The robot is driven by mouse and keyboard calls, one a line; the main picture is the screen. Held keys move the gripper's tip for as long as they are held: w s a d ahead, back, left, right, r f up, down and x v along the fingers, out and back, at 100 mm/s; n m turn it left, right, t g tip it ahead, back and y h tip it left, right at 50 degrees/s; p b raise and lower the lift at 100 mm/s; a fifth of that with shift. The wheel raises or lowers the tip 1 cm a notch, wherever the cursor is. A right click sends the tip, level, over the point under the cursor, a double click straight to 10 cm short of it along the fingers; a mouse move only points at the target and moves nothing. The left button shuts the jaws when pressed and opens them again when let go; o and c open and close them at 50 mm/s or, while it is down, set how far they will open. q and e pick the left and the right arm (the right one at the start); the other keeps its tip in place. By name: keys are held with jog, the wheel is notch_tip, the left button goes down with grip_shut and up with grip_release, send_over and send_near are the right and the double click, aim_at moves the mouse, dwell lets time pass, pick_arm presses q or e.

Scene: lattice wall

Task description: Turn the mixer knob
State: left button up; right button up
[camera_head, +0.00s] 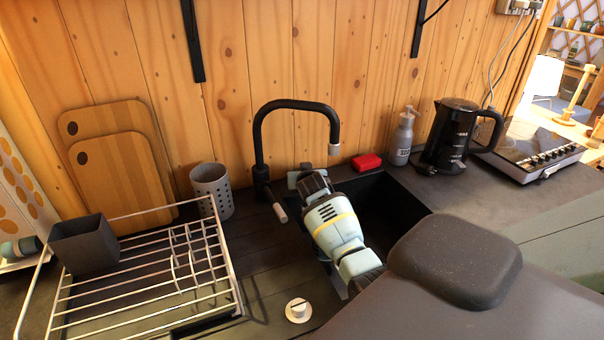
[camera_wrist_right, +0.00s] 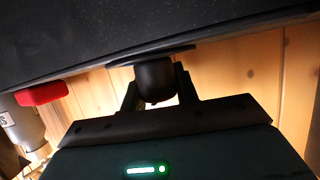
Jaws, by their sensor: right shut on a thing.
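The mixer knob (camera_wrist_right: 154,80) is a short black cylinder with a rounded end on a flat round flange at the dark counter. It shows in the right wrist view, where the counter appears at the top. My right gripper (camera_wrist_right: 158,92) is shut on it, one finger on each side. In the head view my right gripper (camera_head: 307,178) reaches over the sink to the counter's back edge and hides the knob. My left gripper is not in view.
A wire dish rack (camera_head: 150,262) stands at left with a perforated cup (camera_head: 211,190) behind it. A red block (camera_head: 366,162), a grey bottle (camera_head: 401,140) and a black kettle (camera_head: 450,135) stand right of the gripper. The sink (camera_head: 385,205) lies under my arm.

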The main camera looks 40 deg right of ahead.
jog(key=shift+r, duration=0.1)
dwell(0.4)
jog(key=o, duration=1)
jog(key=shift+s, duration=0.15)
jog(key=shift+v, duration=3.8)
jog(key=shift+a, duration=0.1)
